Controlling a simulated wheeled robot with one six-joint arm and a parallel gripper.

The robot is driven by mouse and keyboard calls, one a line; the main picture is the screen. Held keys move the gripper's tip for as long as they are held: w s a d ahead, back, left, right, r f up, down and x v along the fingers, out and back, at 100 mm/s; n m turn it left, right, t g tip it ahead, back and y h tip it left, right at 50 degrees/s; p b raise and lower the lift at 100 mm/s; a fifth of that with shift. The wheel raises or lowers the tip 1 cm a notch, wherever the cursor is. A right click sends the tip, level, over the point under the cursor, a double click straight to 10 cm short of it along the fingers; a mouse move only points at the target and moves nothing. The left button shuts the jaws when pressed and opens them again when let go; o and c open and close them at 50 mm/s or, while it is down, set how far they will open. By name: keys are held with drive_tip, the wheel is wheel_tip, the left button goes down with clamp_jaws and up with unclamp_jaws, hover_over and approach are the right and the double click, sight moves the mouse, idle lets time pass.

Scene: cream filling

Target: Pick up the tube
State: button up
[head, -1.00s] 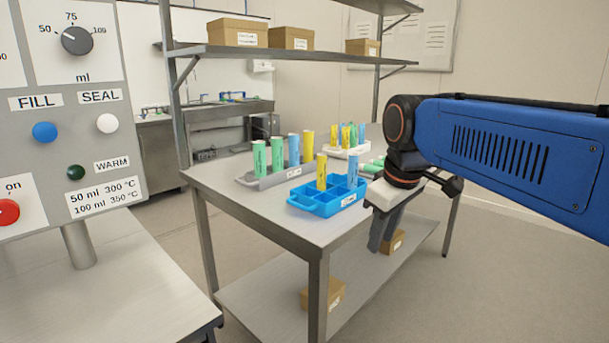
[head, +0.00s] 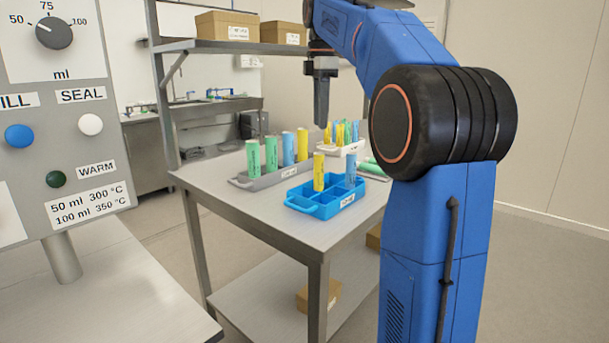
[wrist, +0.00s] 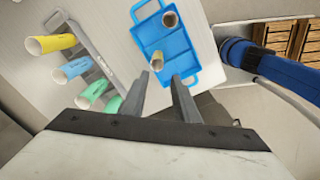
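My gripper (head: 321,100) hangs pointing down, above and behind the blue tray in the head view. In the wrist view its two fingers (wrist: 160,88) are apart with nothing held. The blue divided tray (head: 322,209) holds an upright yellow tube (head: 319,172) and a blue tube (head: 350,168). In the wrist view the blue tray (wrist: 182,48) lies beyond the fingertips, with two tube tops showing. A grey rack (head: 283,172) holds two green tubes (head: 253,158), a blue tube (head: 288,149) and a yellow tube (head: 302,145). Which tube is meant cannot be told.
A white tray (head: 350,149) with several tubes stands behind. A green tube lies at the table's right, partly hidden by my arm. The steel table (head: 250,205) is clear at front left. A shelf (head: 230,46) with boxes spans above; a control panel (head: 60,120) stands left.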

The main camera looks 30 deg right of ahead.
sight(318, 153)
drive_tip(key=shift+n, duration=0.3)
drive_tip(key=f, duration=0.7)
drive_tip(key=w+f, duration=0.1)
drive_tip(key=f, duration=0.3)
drive_tip(key=shift+f, duration=0.2)
drive_tip(key=shift+s+d+f, duration=0.1)
drive_tip(key=shift+f, duration=1.35)
drive_tip(key=shift+s+d+f, duration=0.1)
drive_tip(key=shift+f, duration=1.3)
drive_tip(key=c, duration=0.7)
